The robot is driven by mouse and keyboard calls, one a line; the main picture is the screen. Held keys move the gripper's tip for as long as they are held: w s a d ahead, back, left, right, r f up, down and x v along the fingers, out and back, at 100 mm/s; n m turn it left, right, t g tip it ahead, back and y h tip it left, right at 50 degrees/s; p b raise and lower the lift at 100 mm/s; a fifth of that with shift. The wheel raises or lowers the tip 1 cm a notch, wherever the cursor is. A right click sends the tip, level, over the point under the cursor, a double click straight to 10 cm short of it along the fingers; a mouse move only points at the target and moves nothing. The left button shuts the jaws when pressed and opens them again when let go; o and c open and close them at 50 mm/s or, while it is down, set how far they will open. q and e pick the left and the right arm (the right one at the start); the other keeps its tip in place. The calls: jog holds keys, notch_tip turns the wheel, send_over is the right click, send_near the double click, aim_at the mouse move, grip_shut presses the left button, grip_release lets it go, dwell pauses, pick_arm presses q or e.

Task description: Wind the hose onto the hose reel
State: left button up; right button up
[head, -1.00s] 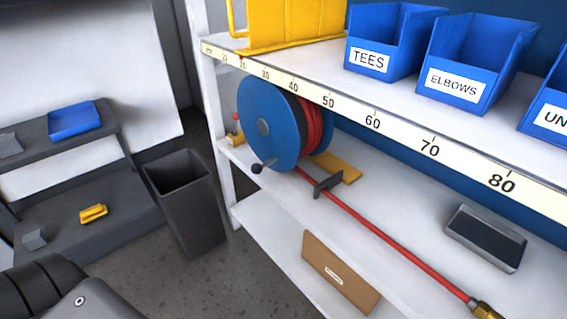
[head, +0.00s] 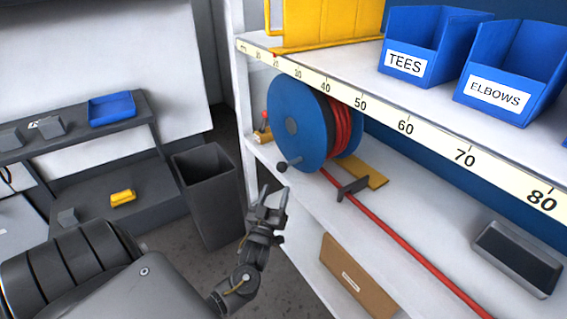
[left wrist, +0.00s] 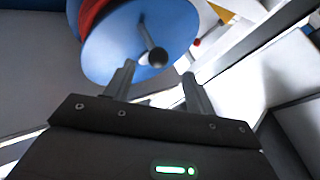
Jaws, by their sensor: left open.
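The hose reel (head: 292,125) has blue side discs and stands on the middle shelf at the left end. Several turns of red hose (head: 343,130) are wound on it, and the rest runs straight along the shelf through a dark guide (head: 352,187) out of the picture. The black crank knob (head: 282,167) is at the near side of the reel, low and to the left. My left gripper (head: 271,196) is open and empty, just below the knob and apart from it. In the left wrist view the knob (left wrist: 157,57) appears between and beyond the fingertips (left wrist: 157,85). My right gripper is not in view.
A dark bin (head: 207,192) stands on the floor left of the shelf. Blue bins labelled TEES (head: 405,65) and ELBOWS (head: 500,95) stand on the upper shelf. A dark tray (head: 517,257) lies on the middle shelf, and a cardboard box (head: 355,277) sits below.

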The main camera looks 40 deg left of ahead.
aim_at(282, 165)
pick_arm(q)
jog(key=shift+y, duration=0.3)
jog(key=x, duration=0.6)
jog(key=r+x, duration=0.1)
jog(key=x, duration=0.3)
jog(key=shift+s+r, duration=0.1)
jog(key=shift+w+a+r, duration=0.15)
jog(key=shift+w+a, duration=0.05)
jog(key=shift+w, duration=0.25)
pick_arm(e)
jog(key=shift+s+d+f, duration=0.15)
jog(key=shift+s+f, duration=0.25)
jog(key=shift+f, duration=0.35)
pick_arm(q)
grip_shut()
jog(key=shift+t, duration=0.3)
